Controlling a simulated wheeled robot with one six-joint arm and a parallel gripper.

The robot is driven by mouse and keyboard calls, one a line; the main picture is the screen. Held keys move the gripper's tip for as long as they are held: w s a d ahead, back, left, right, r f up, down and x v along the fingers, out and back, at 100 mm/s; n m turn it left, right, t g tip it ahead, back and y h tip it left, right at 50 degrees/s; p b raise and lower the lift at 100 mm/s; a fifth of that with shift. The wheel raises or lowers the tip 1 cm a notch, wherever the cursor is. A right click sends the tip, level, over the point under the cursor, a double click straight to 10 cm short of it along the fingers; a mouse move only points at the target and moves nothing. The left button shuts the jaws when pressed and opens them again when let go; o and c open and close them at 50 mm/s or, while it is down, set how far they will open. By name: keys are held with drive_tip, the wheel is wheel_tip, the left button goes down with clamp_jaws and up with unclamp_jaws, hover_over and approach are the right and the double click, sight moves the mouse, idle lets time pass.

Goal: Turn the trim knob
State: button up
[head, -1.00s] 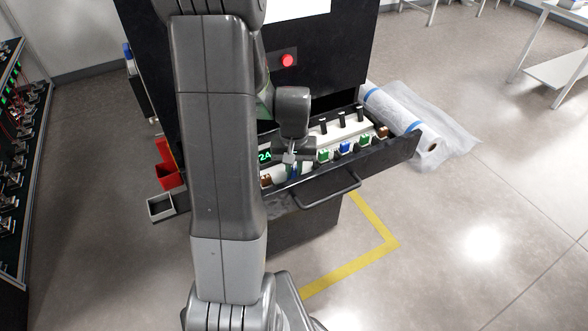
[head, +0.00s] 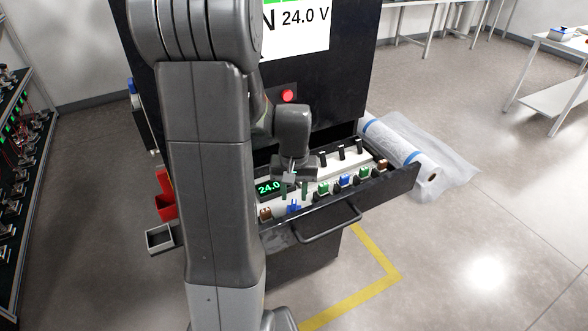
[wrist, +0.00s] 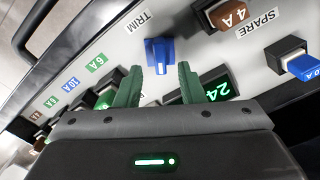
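The trim knob (wrist: 160,55) is blue and sits beside the TRIM label on the white panel in the wrist view. In the head view the knob (head: 294,208) shows just in front of my gripper (head: 295,193). In the wrist view my gripper (wrist: 160,69) has two green fingers, spread apart with nothing between them. The knob lies just past the fingertips, roughly centred on the gap, and they look clear of it. The green display (head: 269,187) reads 24.0; my gripper partly hides it in the wrist view. The upper screen (head: 297,25) shows 24.0 V.
The panel lies in an open drawer with a front handle (head: 328,222). Coloured fuses, including a brown 4 A (wrist: 228,15) and a blue one (wrist: 300,65), flank the knob. A red button (head: 288,96) is above. A plastic roll (head: 400,150) lies right.

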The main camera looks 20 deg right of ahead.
sight(294, 204)
wheel_tip(294, 204, up, 10)
drive_tip(key=shift+f, duration=0.2)
drive_tip(key=shift+f, duration=0.1)
idle(0.3)
wheel_tip(294, 204, down, 14)
drive_tip(key=shift+r, duration=0.15)
idle(0.4)
